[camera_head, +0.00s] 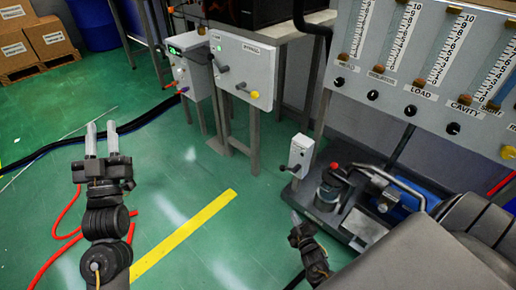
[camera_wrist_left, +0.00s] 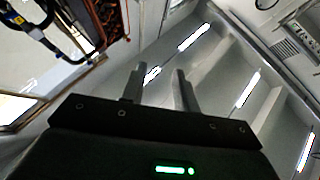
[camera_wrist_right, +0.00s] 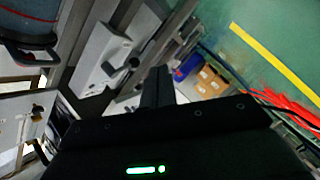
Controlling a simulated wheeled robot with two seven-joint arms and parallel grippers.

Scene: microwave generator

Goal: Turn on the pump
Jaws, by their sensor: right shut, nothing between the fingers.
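The pump (camera_head: 328,195) stands on a dark base at the lower right of the head view, with a red cap on top. A small pale switch box (camera_head: 301,152) stands on a post just behind it, with a dark lever on its front. My right gripper (camera_head: 296,217) is shut and empty, in front of the pump and below the switch box, apart from both. Its closed fingers also show in the right wrist view (camera_wrist_right: 161,86). My left gripper (camera_head: 102,130) is open and empty over the green floor at the left; its parted fingers show in the left wrist view (camera_wrist_left: 157,85).
Two wall-side control boxes stand behind, including a white one (camera_head: 243,70) with a black handle and yellow knob. A flow-meter panel (camera_head: 425,85) hangs at the upper right. Cartons (camera_head: 48,38) sit far left. A yellow floor line (camera_head: 185,236) crosses clear green floor between my arms.

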